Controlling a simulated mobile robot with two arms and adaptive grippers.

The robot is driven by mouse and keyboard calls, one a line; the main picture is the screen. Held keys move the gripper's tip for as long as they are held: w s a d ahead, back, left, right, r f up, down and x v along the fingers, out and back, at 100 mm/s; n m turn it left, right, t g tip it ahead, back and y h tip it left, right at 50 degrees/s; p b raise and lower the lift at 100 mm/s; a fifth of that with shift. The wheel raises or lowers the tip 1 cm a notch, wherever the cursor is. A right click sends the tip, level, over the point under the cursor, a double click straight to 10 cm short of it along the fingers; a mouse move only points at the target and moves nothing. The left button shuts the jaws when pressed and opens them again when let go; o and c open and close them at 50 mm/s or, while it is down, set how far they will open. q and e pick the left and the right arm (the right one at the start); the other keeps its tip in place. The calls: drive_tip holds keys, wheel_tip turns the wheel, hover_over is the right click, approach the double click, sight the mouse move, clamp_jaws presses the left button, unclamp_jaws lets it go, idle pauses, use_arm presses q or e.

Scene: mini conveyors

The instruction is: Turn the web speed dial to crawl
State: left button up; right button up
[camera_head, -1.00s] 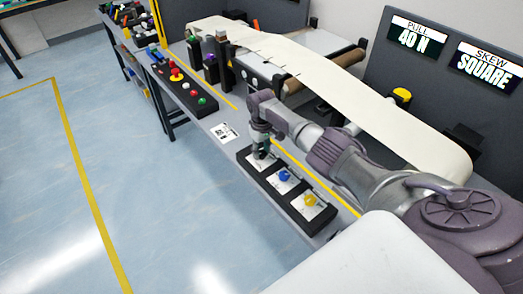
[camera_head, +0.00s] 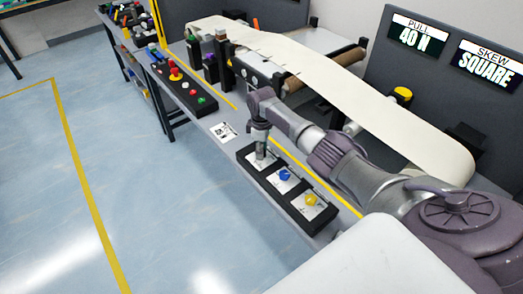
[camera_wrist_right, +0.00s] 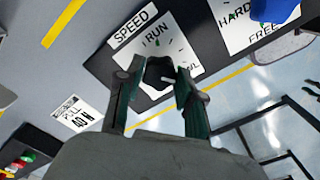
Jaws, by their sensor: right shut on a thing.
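The web speed dial is a dark knob (camera_wrist_right: 159,72) on a white plate marked SPEED in the right wrist view. RUN is printed above it, and a label ending in "WL" is at its right, partly hidden by a finger. My right gripper (camera_wrist_right: 160,80) has its two fingers on either side of the knob, shut on it. A short white mark shows at the knob's right side, near the "WL" label. In the head view my right gripper (camera_head: 260,152) points down at the left-most plate of the black panel (camera_head: 272,190), hiding the knob. My left gripper is not in view.
A blue knob (camera_head: 285,175) and a yellow knob (camera_head: 310,200) sit on the same panel. A box with a red button (camera_head: 175,73) stands farther left. The cream web (camera_head: 350,85) runs behind my arm. Displays read PULL 40 N (camera_head: 415,34) and SKEW SQUARE (camera_head: 487,66).

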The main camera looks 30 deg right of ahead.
drive_tip(key=shift+n, duration=0.6)
drive_tip(key=o, duration=1.2)
drive_tip(key=shift+c, duration=0.2)
wheel_tip(320, 180, up, 12)
